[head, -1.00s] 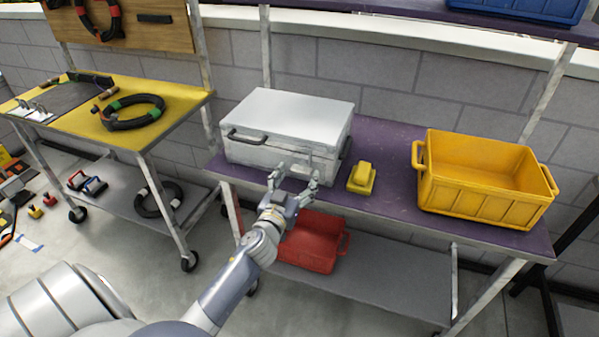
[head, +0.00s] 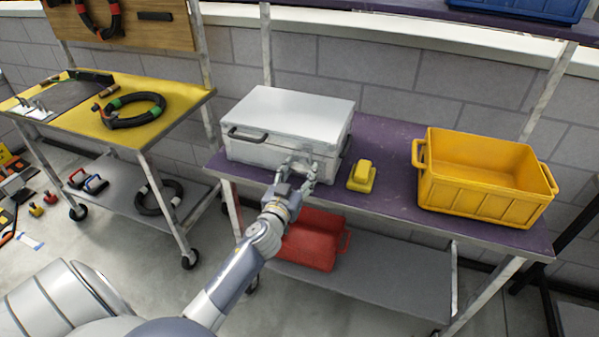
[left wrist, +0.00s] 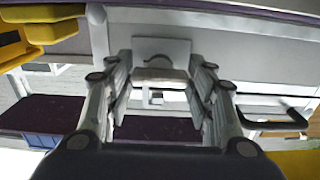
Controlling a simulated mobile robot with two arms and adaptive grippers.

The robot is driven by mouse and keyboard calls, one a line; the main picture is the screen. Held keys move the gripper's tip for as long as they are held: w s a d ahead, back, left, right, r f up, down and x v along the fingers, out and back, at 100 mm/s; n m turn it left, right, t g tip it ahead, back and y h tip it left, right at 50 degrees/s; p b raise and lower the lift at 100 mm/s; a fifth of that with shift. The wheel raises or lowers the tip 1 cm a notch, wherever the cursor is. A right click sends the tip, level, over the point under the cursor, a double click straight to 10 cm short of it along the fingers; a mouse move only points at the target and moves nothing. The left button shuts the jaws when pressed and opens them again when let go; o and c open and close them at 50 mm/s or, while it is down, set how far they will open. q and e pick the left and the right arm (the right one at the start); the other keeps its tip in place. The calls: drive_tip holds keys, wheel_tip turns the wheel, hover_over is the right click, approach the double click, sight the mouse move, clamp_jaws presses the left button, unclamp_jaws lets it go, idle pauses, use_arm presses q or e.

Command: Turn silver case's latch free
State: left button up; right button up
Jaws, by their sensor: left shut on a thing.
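The silver case (head: 285,118) stands closed on the purple shelf at centre, with a dark handle (head: 246,135) on its front left. In the left wrist view the case front (left wrist: 260,55) looks inverted and the pale latch (left wrist: 160,76) lies between the fingers. My left gripper (head: 299,166) is at the case's front, shut on the latch. Its fingers hide most of the latch in the head view. The exact finger contact is hard to see. My right gripper is not in view.
A yellow block (head: 361,177) sits just right of the case on the purple shelf (head: 395,146). A yellow crate (head: 483,197) stands farther right. A red bin (head: 312,241) is on the lower shelf. A yellow-topped cart (head: 178,108) stands left.

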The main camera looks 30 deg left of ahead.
use_arm(q)
drive_tip(key=shift+m, duration=0.3)
drive_tip(key=m, duration=0.3)
drive_tip(key=shift+r+m, duration=0.1)
drive_tip(key=shift+m, duration=0.2)
drive_tip(key=m, duration=0.4)
drive_tip(key=shift+m, duration=0.3)
drive_tip(key=m, duration=0.4)
drive_tip(key=shift+m, duration=0.3)
drive_tip(key=m, duration=0.4)
drive_tip(key=shift+m, duration=0.4)
drive_tip(key=o, duration=1.1)
drive_tip(key=shift+c, duration=0.2)
